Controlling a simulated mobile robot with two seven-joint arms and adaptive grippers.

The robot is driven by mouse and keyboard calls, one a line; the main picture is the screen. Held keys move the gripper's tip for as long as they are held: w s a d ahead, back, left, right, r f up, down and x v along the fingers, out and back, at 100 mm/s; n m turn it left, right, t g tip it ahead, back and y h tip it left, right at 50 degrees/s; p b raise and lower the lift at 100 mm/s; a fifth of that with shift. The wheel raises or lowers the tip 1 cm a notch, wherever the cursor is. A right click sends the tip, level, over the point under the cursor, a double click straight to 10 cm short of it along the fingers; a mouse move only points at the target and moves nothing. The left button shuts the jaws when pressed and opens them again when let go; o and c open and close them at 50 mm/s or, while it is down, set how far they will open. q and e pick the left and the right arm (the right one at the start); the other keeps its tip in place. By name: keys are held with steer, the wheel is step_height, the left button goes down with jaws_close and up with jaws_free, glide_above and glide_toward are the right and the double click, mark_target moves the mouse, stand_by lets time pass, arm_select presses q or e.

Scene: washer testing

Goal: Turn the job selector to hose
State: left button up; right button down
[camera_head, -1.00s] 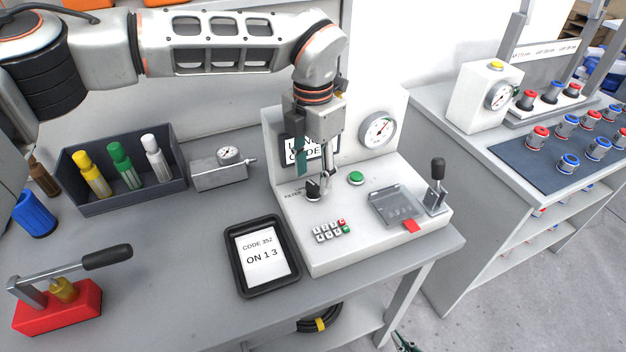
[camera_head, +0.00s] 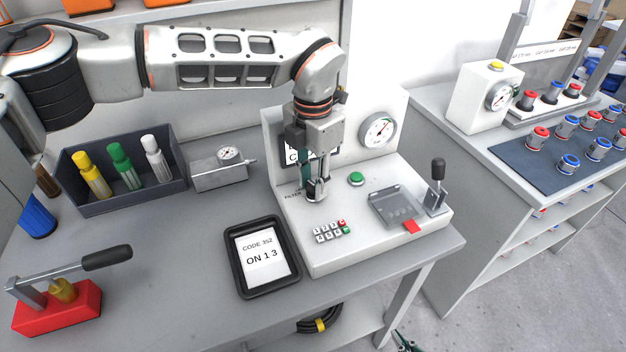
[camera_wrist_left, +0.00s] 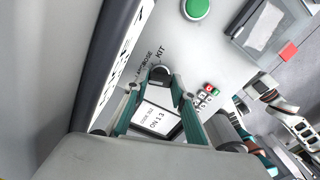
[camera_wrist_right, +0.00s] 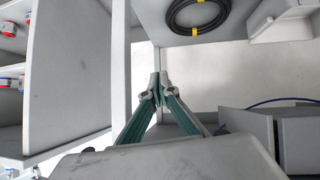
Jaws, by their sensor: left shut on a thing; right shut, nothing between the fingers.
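The job selector is a small dark knob (camera_wrist_left: 159,74) on the sloped top of the white test machine (camera_head: 335,248). In the left wrist view the printed words "HOSE" and "KIT" show beside it, with another label partly hidden. My left gripper (camera_head: 317,192) points down at the knob and is shut on it; the fingers (camera_wrist_left: 160,88) sit on both sides of it. The knob's pointer direction is hidden. In the head view the gripper covers most of the knob. My right gripper (camera_wrist_right: 158,92) is shut and empty, low by the bench shelves.
A green button (camera_head: 356,179), a keypad (camera_head: 333,231), a clear-lidded tray (camera_head: 396,208) and a black-handled lever (camera_head: 437,185) stand near the selector. A gauge (camera_head: 378,130) is behind. A black tray with a code card (camera_head: 262,257) lies in front left.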

arm_select(q)
steer(key=shift+r+m+p, duration=0.1)
steer(key=shift+m+p, duration=0.35)
steer(key=shift+m, duration=0.65)
steer(key=m+p, duration=0.1)
steer(key=m, duration=0.2)
steer(key=shift+m+p, duration=0.3)
steer(key=shift+m, duration=0.8)
arm_select(e)
steer(key=shift+s+a+r, duration=0.2)
steer(key=shift+s+r, duration=0.1)
steer(key=shift+r, duration=0.55)
arm_select(q)
steer(key=shift+m, duration=0.3)
arm_select(e)
steer(key=shift+w+r, duration=0.15)
steer(key=shift+r, duration=0.1)
arm_select(q)
steer(key=o, duration=1.1)
